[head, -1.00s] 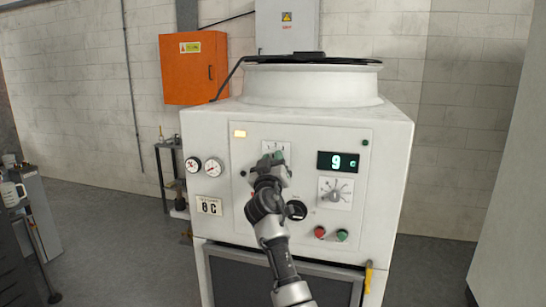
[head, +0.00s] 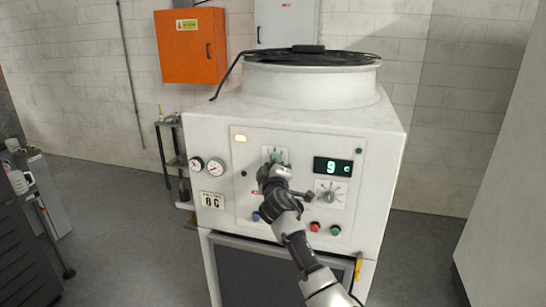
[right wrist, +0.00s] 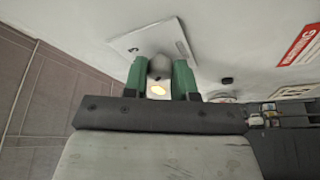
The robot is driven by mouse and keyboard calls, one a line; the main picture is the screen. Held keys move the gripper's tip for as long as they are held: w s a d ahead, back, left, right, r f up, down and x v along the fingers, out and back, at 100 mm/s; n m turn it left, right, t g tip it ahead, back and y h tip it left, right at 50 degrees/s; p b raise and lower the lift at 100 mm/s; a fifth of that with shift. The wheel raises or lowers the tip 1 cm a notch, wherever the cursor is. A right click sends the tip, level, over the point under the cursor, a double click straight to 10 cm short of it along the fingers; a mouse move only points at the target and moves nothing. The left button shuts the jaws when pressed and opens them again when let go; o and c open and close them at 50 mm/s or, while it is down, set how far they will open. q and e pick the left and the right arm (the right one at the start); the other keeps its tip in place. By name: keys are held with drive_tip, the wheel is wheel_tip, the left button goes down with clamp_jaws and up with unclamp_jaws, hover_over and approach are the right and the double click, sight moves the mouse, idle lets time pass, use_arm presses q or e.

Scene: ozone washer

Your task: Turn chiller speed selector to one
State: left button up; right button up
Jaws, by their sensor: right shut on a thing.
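The white chiller cabinet (head: 225,215) stands ahead, with a control panel (head: 310,150) on its front. My right gripper (head: 277,158) is at a small white dial plate (head: 267,150) with number marks, in the upper middle of the panel. In the right wrist view, the green fingers of my right gripper (right wrist: 160,72) are shut on a rounded grey selector knob (right wrist: 159,64) in front of its white plate (right wrist: 125,43). Which mark the knob points to cannot be told. My left gripper is not in view.
A display (head: 333,167) reads 9 C. Below it are another rotary dial (head: 328,197), a red button (head: 315,227) and a green button (head: 336,230). Two gauges (head: 216,166) sit left. An orange box (head: 190,46) hangs on the wall. Open floor lies left of the cabinet.

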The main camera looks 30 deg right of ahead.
idle(0.3)
drive_tip(key=o, duration=0.9)
drive_tip(key=b+v, duration=0.2)
drive_tip(key=v, duration=0.8)
drive_tip(key=shift+s+a+f, duration=0.15)
drive_tip(key=shift+s+a, duration=0.05)
drive_tip(key=shift+s, duration=0.15)
